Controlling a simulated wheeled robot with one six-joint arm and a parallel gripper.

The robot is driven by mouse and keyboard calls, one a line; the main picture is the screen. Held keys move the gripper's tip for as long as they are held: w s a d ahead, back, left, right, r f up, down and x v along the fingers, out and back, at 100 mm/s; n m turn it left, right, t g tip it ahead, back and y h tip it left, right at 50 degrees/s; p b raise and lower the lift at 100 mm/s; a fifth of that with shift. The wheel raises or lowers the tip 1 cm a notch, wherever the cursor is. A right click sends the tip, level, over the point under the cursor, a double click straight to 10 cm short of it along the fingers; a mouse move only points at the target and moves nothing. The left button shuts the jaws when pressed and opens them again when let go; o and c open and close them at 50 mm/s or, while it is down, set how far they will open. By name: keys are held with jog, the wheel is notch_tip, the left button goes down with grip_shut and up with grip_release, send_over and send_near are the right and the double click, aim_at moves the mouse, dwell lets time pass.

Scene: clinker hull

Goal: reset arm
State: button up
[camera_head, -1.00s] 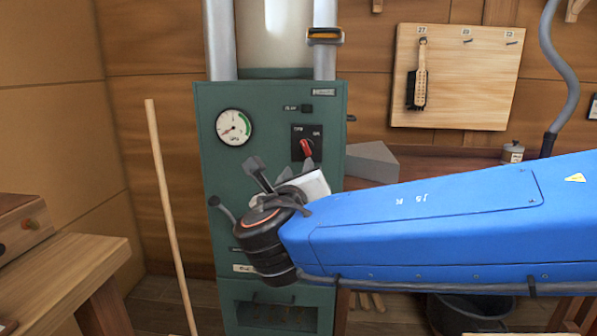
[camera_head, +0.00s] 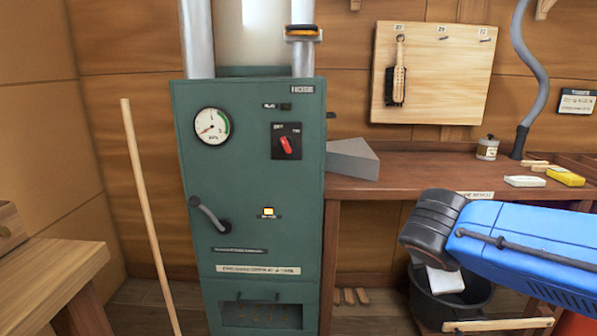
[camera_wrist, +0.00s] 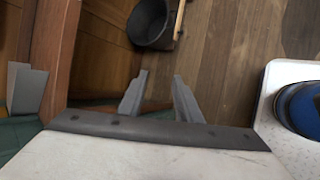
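My gripper (camera_wrist: 160,77) is open in the wrist view, with its two grey fingers apart and nothing between them. It points down past the edge of the bench, above the floor. In the head view my blue arm comes in from the right and its black wrist joint hangs low in front of the bench. The fingers do not show there. The green cabinet (camera_head: 250,180) stands left of my arm, clear of it. On its front are a gauge (camera_head: 211,126), a red rotary switch (camera_head: 287,146), a lit amber lamp (camera_head: 268,211) and a lever handle (camera_head: 210,215).
A wooden bench (camera_head: 420,175) holds a grey wedge block (camera_head: 352,160), a jar (camera_head: 487,149) and a yellow block (camera_head: 566,177). A black bucket (camera_head: 425,312) stands below; it also shows in the wrist view (camera_wrist: 150,24). A pole (camera_head: 150,215) leans at left. A brush (camera_head: 399,75) hangs on a board.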

jog(key=s+f+m+g+y, duration=0.2)
jog(key=s+f+m+y, duration=0.3)
jog(key=s+m, duration=0.7)
notch_tip(320, 180, down, 3)
jog(key=m, duration=0.4)
jog(key=shift+s+d+m, duration=0.15)
jog(key=shift+s+m, duration=0.05)
jog(key=shift+m, duration=0.2)
